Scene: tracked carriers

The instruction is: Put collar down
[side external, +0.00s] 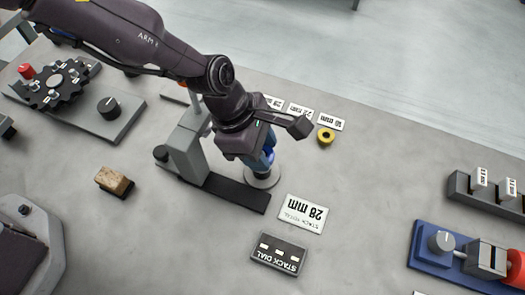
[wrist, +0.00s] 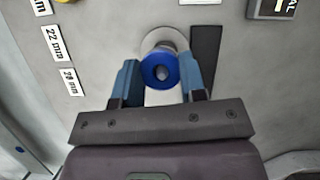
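The blue collar (wrist: 160,54) is a ring with a pale centre, seen from above in the wrist view. My gripper (wrist: 159,68) has its two blue fingers on either side of it, apparently touching it. In the side view my gripper (side external: 263,157) points down with the collar between its fingers, over a round grey disc (side external: 262,181) on the dark base of the gauge stand (side external: 240,194). The arm hides most of the collar there. I cannot tell whether the collar touches what is below it.
A yellow collar (side external: 326,135) lies by several size labels. A "28 mm" card (side external: 303,213) and a stack dial box (side external: 278,254) lie in front. The grey stand's upright (side external: 187,150) is close left of my gripper. A brown-topped block (side external: 114,182) lies further left.

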